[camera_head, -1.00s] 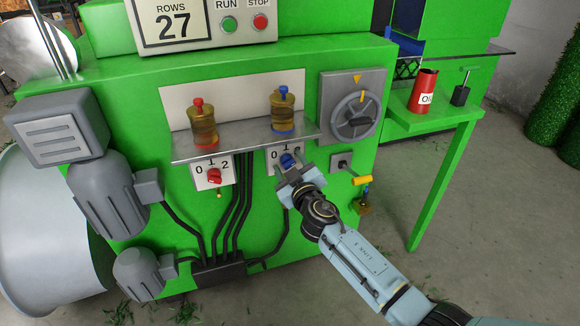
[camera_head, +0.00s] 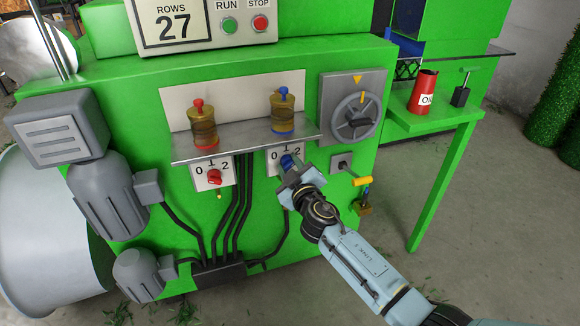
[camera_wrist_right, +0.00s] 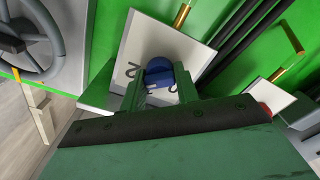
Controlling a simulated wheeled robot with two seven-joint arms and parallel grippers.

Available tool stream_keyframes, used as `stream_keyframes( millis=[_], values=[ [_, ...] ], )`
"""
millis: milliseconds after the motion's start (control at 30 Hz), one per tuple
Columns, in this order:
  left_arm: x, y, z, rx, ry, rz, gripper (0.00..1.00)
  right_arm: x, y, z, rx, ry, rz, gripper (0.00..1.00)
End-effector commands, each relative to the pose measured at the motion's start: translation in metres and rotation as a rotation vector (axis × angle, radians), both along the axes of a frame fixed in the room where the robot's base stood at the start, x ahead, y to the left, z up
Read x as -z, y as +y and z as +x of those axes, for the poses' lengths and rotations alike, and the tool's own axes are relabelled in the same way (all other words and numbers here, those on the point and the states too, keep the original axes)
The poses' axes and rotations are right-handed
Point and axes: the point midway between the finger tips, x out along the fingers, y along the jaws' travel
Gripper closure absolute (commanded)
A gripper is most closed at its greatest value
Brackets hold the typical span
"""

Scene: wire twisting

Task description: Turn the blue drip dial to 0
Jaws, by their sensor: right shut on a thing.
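The blue drip dial (camera_head: 287,161) sits on a white plate (camera_head: 272,160) marked with 0, 1 and 2, below the blue-topped oiler (camera_head: 283,110). My right gripper (camera_head: 292,172) is at the dial and shut on it, covering its lower part. In the right wrist view the dial (camera_wrist_right: 160,76) shows between the two fingers of my gripper (camera_wrist_right: 160,92), and the plate lies behind it. Where the dial's pointer stands cannot be told clearly. My left gripper is not in view.
A red dial (camera_head: 214,177) on a similar plate is to the left, below the red-topped oiler (camera_head: 202,127). A metal shelf (camera_head: 240,148) runs just above both dials. A yellow-handled lever (camera_head: 362,181) and a grey handwheel (camera_head: 356,115) are close on the right.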

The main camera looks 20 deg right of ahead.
Motion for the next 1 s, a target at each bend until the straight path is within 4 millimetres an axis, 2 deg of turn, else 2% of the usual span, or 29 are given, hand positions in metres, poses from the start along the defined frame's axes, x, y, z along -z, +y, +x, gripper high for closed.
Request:
stream_keyframes(
  millis=[467,1000],
  values=[
    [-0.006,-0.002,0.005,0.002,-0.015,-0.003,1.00,0.001,0.000,0.000,0.000,-0.013,-0.431,0.92],
    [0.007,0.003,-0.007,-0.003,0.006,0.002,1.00,0.001,0.000,0.000,0.000,-0.031,-0.944,0.92]
  ],
)
